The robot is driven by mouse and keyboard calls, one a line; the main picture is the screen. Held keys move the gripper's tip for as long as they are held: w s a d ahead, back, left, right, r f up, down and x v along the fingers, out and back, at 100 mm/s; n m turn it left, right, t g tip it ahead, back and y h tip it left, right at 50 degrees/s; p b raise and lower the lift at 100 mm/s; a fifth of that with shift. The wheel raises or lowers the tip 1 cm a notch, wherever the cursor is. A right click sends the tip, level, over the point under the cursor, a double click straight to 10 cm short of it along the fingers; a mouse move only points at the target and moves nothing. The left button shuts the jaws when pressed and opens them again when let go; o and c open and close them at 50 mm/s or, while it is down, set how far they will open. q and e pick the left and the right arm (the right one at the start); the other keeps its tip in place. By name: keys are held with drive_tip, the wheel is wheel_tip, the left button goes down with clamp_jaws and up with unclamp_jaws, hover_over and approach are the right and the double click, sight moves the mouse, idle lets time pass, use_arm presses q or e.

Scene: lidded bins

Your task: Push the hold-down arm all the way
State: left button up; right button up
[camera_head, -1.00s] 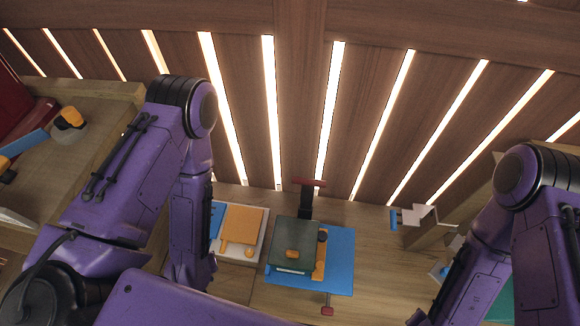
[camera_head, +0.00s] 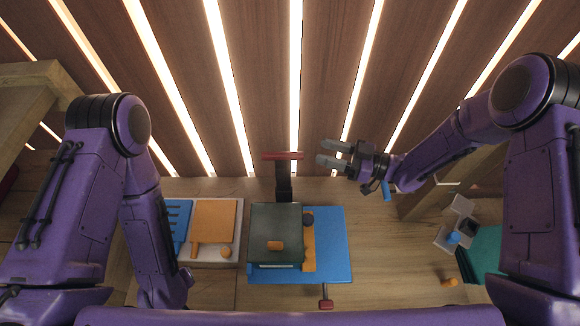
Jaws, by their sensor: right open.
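The hold-down arm looks to be the dark upright bar (camera_head: 283,180) with a red crossbar (camera_head: 282,156) at its top, standing behind a dark green lidded box (camera_head: 275,225). The box sits on a blue base plate (camera_head: 335,240). My right gripper (camera_head: 328,152) is open and empty, just right of the red crossbar, with its fingers pointing left and apart from it. My left arm hangs at the left. Its gripper is out of view.
A white tray (camera_head: 212,263) with blue and orange parts lies left of the box. A red-ended knob (camera_head: 326,304) sticks out of the base's front. Grey and blue pieces (camera_head: 455,237) lie at the right near a teal panel (camera_head: 484,252). A slatted wall stands behind.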

sight(290, 153)
use_arm(q)
wheel_tip(290, 153, down, 2)
drive_tip(key=shift+f+b, duration=0.1)
drive_tip(key=shift+b, duration=0.35)
drive_tip(key=shift+f+b, duration=0.3)
use_arm(e)
drive_tip(key=a+n+g, duration=0.2)
drive_tip(key=a, duration=0.1)
drive_tip(key=s+a+n+g, duration=0.1)
drive_tip(key=a+n, duration=0.1)
drive_tip(key=a, duration=0.1)
drive_tip(key=a+n+g, duration=0.2)
drive_tip(key=a, duration=0.2)
drive_tip(key=shift+s+r+g+y, duration=0.15)
drive_tip(key=shift+r+g+y, duration=0.15)
drive_tip(key=shift+r+y, duration=0.1)
clamp_jaws()
